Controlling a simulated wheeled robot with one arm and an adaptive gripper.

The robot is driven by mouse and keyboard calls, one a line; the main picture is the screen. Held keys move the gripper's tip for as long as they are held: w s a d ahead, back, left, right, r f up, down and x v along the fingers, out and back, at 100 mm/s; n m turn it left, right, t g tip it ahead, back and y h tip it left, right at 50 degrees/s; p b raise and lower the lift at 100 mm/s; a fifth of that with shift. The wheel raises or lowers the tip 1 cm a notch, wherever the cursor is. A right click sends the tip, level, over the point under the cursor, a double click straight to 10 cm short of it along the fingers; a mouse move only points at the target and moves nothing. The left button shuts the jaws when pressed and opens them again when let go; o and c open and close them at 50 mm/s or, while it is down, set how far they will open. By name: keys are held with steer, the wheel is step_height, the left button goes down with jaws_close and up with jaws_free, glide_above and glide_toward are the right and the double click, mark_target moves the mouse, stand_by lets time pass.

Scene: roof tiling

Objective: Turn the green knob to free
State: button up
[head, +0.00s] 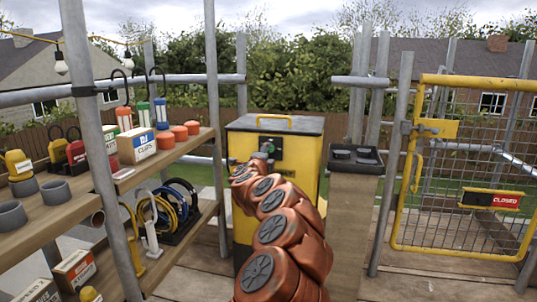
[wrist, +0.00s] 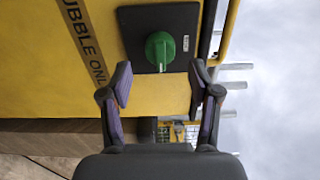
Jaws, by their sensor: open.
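The green knob (wrist: 160,50) sits on a black plate (wrist: 177,22) on the yellow box, with a small white label beside it in the wrist view. In the head view the black plate (head: 276,146) is on the front of the yellow box (head: 310,180), and my arm partly covers the knob there. My gripper (wrist: 161,80) is open and empty, its two fingers spread to either side just short of the knob. The knob lies beyond the fingertips, roughly midway between them. I cannot read the knob's setting.
A wooden shelf (head: 150,165) with caps, boxes and cable coils stands at the left. A post with a dark tray (head: 355,160) is right of the box. A yellow mesh gate (head: 460,190) with a red "CLOSED" sign (head: 490,199) is at the right. Scaffold poles stand around.

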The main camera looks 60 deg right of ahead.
steer(key=v, duration=0.8)
steer(key=shift+a+r, duration=0.1)
steer(key=shift+a, duration=0.05)
stand_by(0.5)
steer(key=shift+s, duration=0.15)
